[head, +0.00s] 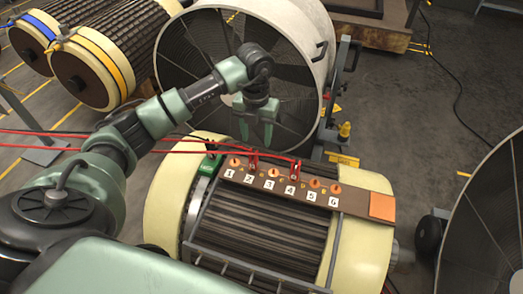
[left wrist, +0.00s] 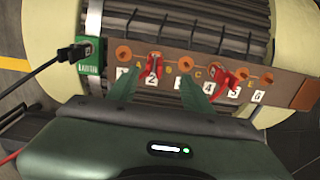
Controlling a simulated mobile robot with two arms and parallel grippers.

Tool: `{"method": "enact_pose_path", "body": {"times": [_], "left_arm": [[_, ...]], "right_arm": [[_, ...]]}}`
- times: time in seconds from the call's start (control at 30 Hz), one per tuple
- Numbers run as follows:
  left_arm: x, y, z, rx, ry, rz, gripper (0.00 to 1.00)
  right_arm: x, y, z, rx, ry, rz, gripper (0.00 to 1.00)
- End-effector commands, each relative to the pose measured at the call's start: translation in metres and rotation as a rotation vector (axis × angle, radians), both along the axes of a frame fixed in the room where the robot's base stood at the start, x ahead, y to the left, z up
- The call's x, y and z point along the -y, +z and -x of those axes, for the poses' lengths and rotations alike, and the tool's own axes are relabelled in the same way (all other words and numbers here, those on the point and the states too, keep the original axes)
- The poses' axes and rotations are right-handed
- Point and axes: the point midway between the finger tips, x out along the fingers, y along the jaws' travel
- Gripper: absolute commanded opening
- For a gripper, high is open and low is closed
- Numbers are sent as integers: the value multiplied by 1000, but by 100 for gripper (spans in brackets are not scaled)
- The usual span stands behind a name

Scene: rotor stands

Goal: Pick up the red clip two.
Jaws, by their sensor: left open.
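Two red clips sit on the brown numbered board (head: 345,200), which lies across a cream-ended rotor. One red clip (head: 253,162) is at the peg above label 2; it also shows in the left wrist view (left wrist: 154,62). The other red clip (head: 295,168) is near label 4; it also shows in the left wrist view (left wrist: 222,76). Neither clip bears a readable name. My left gripper (head: 256,136) is open and empty above the board's far side. In the left wrist view its fingertips (left wrist: 159,78) appear on either side of the label 2 clip, apart from it.
Red cables run left from the clips. A green box (head: 207,164) with a black plug (left wrist: 72,53) stands at the board's left end. Orange pegs line the board. A large fan housing (head: 310,60) stands behind, with more rotors (head: 90,70) at the back left.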

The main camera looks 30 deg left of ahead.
Motion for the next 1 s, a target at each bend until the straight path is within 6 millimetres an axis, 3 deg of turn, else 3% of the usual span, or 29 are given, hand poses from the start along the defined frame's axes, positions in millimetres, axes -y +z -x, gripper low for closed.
{"method": "enact_pose_path", "body": {"times": [0.37,0.63,0.9,0.93,1.0], "left_arm": [[-4,-37,4,-5,1,-2,50],[-7,-74,8,-3,1,-1,50],[-7,-78,7,0,0,-2,50],[-7,-78,7,0,0,-2,47],[-7,-78,7,0,0,-2,28]], "right_arm": [[3,3,39,-53,0,5,50],[2,9,27,-37,0,4,50],[2,9,20,-25,0,2,50],[2,9,20,-25,0,2,50],[2,9,20,-26,0,3,50]]}}
